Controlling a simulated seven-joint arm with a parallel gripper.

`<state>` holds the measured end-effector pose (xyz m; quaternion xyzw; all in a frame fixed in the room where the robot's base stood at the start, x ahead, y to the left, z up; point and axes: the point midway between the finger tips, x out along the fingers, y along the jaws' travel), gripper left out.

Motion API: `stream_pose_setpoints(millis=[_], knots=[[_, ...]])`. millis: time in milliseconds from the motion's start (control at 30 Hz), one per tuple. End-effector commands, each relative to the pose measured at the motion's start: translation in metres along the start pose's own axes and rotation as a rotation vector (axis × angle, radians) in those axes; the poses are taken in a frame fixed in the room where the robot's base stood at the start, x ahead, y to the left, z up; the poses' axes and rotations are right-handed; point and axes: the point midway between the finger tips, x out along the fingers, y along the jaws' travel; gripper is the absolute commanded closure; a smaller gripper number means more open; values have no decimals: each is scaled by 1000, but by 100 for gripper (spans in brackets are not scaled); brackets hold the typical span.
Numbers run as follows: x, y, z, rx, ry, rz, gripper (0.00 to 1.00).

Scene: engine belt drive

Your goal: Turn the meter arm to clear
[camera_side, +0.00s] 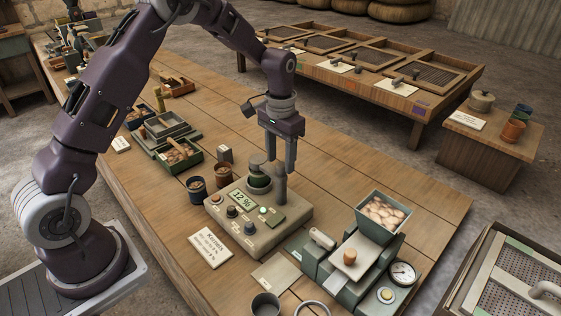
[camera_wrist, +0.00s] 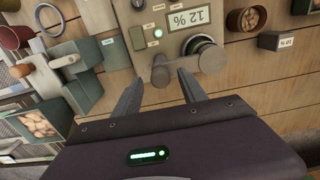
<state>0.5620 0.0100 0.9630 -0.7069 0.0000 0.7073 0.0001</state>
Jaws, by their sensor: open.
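The meter (camera_side: 262,225) is a beige box on the wooden bench with a 12 % display, knobs and a round green-rimmed cup (camera_side: 258,183). It also shows at the top of the wrist view (camera_wrist: 150,28). The meter arm (camera_wrist: 186,66) is a grey-brown bar with a round cap (camera_wrist: 212,58), which partly covers the cup. Its other rounded end lies to the left in the wrist view. My gripper (camera_side: 276,180) points down at the cup's right in the side view. In the wrist view, my gripper (camera_wrist: 160,77) is open, with that left end between its fingertips. Contact is unclear.
Two small pots (camera_side: 198,188) stand left of the meter. A card (camera_side: 211,248) lies in front of it. A green machine with a hopper of pale pieces (camera_side: 384,212) stands to the right. Bare bench (camera_side: 330,180) lies behind the meter.

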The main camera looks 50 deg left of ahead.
Motion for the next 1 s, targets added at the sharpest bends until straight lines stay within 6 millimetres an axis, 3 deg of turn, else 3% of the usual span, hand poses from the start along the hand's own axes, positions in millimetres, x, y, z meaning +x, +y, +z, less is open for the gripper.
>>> stream_pose_setpoints(millis=[133, 367, 633, 1000], knots=[[14, 0, 1, 0, -2, 0, 51], [15, 0, 0, 0, 1, 0, 51], [15, 0, 0, 0, 1, 0, 100], [14, 0, 0, 0, 1, 0, 100]])
